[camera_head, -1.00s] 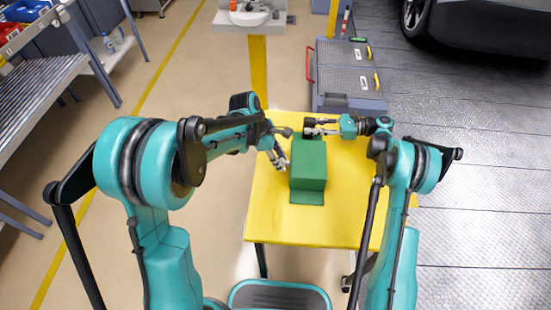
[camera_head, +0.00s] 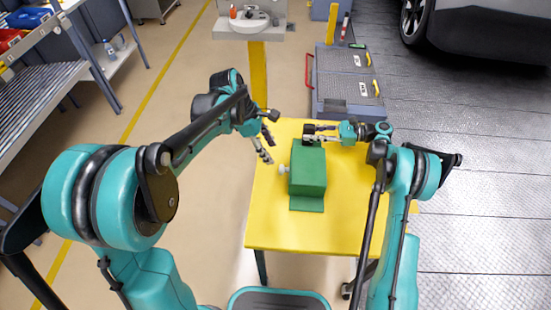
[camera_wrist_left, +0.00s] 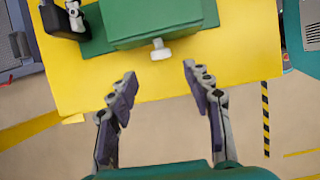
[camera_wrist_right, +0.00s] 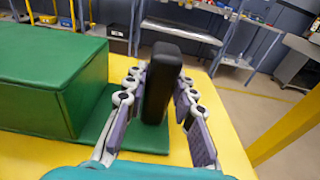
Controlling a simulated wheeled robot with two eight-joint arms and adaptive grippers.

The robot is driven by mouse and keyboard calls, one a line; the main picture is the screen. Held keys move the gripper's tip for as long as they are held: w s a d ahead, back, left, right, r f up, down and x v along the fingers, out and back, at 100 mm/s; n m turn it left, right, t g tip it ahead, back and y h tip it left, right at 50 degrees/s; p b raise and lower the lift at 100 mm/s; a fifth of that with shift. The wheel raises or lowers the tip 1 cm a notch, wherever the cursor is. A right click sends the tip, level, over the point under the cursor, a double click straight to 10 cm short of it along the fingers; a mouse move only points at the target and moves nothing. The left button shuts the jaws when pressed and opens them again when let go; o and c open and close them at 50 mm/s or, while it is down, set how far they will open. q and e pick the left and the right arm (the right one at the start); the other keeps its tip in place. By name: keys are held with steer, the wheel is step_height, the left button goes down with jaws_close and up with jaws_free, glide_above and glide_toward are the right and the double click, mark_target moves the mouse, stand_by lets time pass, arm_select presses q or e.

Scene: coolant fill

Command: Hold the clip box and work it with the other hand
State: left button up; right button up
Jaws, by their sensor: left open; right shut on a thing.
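The clip box (camera_head: 308,168) is a green box on a flat green base, standing on the yellow table. A small white knob (camera_head: 283,170) sticks out of its left side; the knob also shows in the left wrist view (camera_wrist_left: 160,50). My left gripper (camera_head: 270,148) is open and empty, left of the box and apart from the knob. In the left wrist view its spread fingers (camera_wrist_left: 159,76) point toward the knob. My right gripper (camera_head: 308,134) is shut on an upright black block (camera_wrist_right: 160,85) at the far end of the green base, beside the box (camera_wrist_right: 45,85).
The yellow table (camera_head: 360,210) is bare in front and to the right of the box. A grey cart (camera_head: 347,85) stands behind the table. A yellow post (camera_head: 257,75) with a white basin stands behind on the left. Shelving (camera_head: 40,90) is at far left.

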arm_select(q)
steer(key=v, duration=0.2)
steer(key=shift+a+r, duration=0.15)
steer(key=shift+r, duration=0.15)
arm_select(e)
steer(key=o, duration=1.1)
steer(key=shift+d, duration=0.1)
